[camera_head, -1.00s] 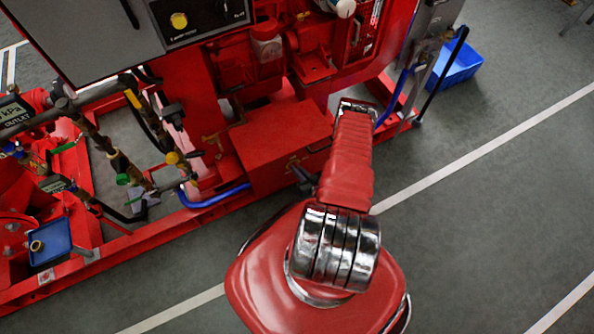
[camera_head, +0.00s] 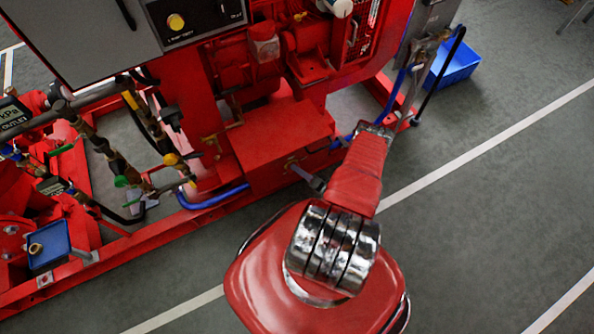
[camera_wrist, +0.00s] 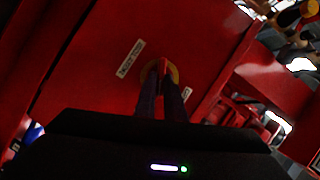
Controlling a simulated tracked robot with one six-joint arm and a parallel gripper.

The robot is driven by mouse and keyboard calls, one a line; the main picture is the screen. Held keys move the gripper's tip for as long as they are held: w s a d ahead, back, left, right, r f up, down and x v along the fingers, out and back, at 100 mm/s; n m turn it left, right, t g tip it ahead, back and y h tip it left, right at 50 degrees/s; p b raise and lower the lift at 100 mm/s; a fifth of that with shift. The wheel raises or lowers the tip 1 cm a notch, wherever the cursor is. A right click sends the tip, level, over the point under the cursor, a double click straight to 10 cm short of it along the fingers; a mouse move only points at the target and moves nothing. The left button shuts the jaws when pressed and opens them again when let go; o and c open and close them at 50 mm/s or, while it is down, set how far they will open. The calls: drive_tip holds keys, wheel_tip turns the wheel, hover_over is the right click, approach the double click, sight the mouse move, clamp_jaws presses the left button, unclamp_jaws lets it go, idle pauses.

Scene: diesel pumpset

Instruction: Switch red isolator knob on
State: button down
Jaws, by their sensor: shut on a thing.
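The red isolator knob (camera_wrist: 161,68) shows in the wrist view, in front of a round yellow plate on a red panel (camera_wrist: 85,65). My gripper (camera_wrist: 161,88) has its two dark fingers shut on the knob, one on each side. The fingers cover much of the knob, and I cannot read its switch position. In the head view my gripper (camera_head: 312,181) shows small and grey at the front of the red box (camera_head: 275,135). The knob cannot be made out clearly there.
White labels (camera_wrist: 130,58) sit beside the knob. A blue hose (camera_head: 213,197) runs along the frame left of the red box. Pipes and valves (camera_head: 120,165) stand farther left. A blue bin (camera_head: 455,64) is at the back right. The grey floor on the right is clear.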

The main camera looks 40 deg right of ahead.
drive_tip(key=shift+f+m+t, duration=0.25)
drive_tip(key=shift+m+t, duration=0.15)
drive_tip(key=shift+m, duration=0.6)
drive_tip(key=shift+d, duration=0.1)
drive_tip(key=c, duration=1.8)
unclamp_jaws()
drive_tip(key=shift+c, duration=0.2)
drive_tip(key=shift+s, duration=0.15)
drive_tip(key=s+d+r, duration=0.1)
drive_tip(key=s, duration=1.2)
drive_tip(key=shift+s+d+r, duration=0.15)
drive_tip(key=shift+s, duration=0.05)
drive_tip(key=shift+y, duration=0.3)
